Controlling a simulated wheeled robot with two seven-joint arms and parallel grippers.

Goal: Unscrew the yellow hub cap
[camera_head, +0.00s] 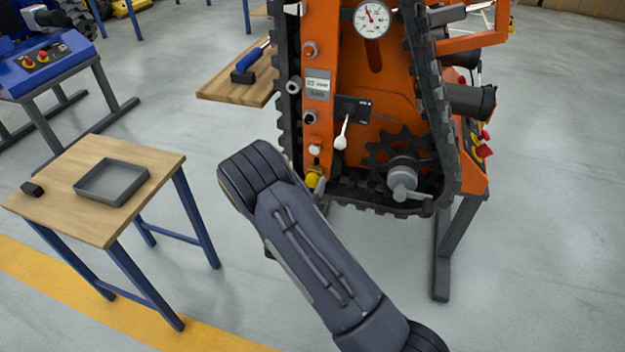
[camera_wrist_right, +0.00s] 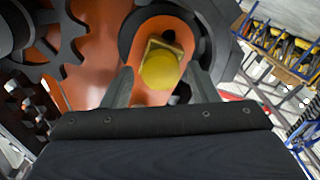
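The yellow hub cap (camera_head: 312,180) sits low on the orange plate of the tracked carrier (camera_head: 375,130), below a row of grey fittings. In the right wrist view the cap (camera_wrist_right: 159,71) is round, with a squarish brass-coloured part behind it. My right gripper (camera_wrist_right: 160,77) is open, with one finger on each side of the cap and a visible gap at both. In the head view my right arm comes up from the bottom, and its wrist hides most of the gripper beside the cap. My left gripper is not in view.
A wooden table (camera_head: 150,160) at left holds a grey tray (camera_head: 112,182) and a small black block (camera_head: 32,189). A wooden shelf (camera_head: 235,88) with a blue-handled tool adjoins the carrier. A toothed sprocket (camera_head: 400,160) and black track lie right of the cap.

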